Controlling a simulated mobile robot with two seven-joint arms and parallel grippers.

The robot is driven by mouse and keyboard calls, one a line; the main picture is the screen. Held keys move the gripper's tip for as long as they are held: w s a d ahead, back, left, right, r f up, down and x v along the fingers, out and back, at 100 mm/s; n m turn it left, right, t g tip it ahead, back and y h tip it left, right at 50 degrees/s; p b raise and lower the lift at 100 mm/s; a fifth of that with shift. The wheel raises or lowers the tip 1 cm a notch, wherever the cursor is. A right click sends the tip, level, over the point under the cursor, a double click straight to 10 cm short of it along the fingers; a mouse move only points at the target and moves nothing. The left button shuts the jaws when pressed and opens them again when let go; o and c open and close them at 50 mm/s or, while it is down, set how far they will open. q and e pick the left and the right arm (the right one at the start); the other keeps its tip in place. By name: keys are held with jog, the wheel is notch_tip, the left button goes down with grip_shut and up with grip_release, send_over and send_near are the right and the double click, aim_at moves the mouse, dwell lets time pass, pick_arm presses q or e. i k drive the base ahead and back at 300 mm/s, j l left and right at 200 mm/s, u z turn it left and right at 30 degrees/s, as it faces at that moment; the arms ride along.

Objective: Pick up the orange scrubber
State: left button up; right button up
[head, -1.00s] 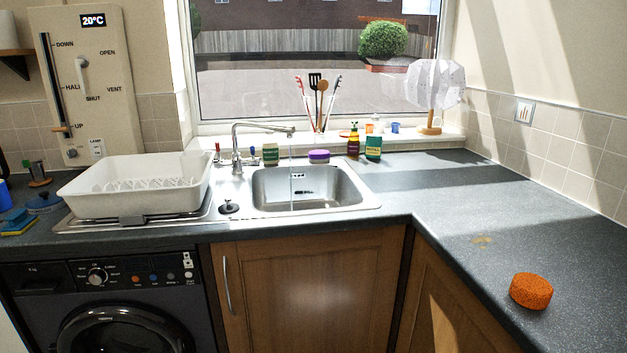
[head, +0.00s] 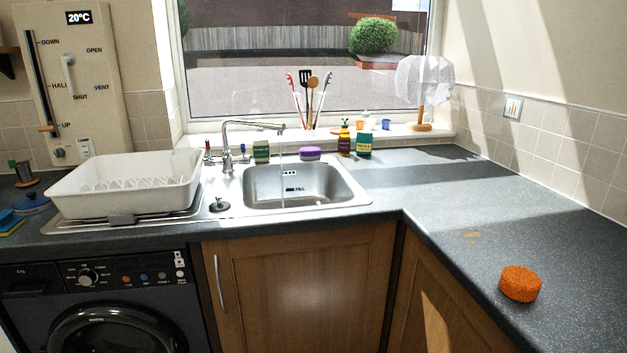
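The orange scrubber (head: 520,284) is a short round orange block with a rough speckled surface. It lies flat on the dark grey worktop (head: 560,240) at the right, close to the worktop's front edge. Nothing covers it. Neither of my grippers shows in the head view.
A steel sink (head: 300,190) with a running tap (head: 228,150) is in the middle. A white dish rack (head: 125,185) stands left of it. Small bottles (head: 345,138) stand behind the sink. A yellowish stain (head: 472,235) marks the worktop. The worktop around the scrubber is clear.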

aim_at(520, 283)
jog(key=i+j, duration=0.8)
jog(key=j, duration=0.15)
jog(key=i+j+z, duration=0.15)
jog(key=z, duration=0.25)
jog(key=i+j+z, duration=0.1)
jog(key=z, duration=1.6)
